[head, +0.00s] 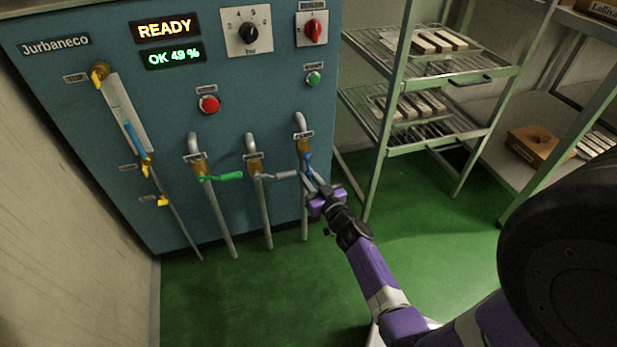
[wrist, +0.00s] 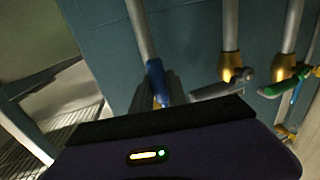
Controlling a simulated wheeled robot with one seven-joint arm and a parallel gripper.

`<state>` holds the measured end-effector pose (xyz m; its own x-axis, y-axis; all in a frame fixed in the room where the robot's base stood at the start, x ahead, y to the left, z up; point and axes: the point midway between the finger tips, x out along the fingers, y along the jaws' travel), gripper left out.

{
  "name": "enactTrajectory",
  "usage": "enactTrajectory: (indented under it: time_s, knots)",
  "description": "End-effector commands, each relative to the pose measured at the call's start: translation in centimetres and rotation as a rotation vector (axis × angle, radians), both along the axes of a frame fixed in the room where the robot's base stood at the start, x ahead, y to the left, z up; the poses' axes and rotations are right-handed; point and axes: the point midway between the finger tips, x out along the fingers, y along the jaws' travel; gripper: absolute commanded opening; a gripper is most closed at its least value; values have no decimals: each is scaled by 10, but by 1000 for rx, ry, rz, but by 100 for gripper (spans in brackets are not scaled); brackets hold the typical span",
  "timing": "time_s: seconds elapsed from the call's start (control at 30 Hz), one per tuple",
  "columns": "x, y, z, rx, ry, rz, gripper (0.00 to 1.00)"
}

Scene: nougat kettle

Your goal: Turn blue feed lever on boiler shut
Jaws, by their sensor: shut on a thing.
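The boiler (head: 110,80) is a blue-green cabinet with three pipes low on its front. The blue feed lever (head: 307,161) is on the right pipe's brass valve. It points mostly downward, close to the pipe. The gripper also shows in the wrist view (wrist: 168,92).
A grey lever (head: 279,176) and a green lever (head: 222,177) stick out sideways on the neighbouring pipes, the grey one close to my gripper. A metal rack (head: 388,125) with trays stands to the right. Green floor (head: 280,295) in front is clear.

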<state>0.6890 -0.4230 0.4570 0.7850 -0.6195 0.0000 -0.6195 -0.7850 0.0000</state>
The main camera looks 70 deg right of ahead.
Motion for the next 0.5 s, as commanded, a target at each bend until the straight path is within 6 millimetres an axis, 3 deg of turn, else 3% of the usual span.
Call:
enactTrajectory:
  time_s: [0.5]
  knots:
    - [-3,-2,2,-29,36,1,0]
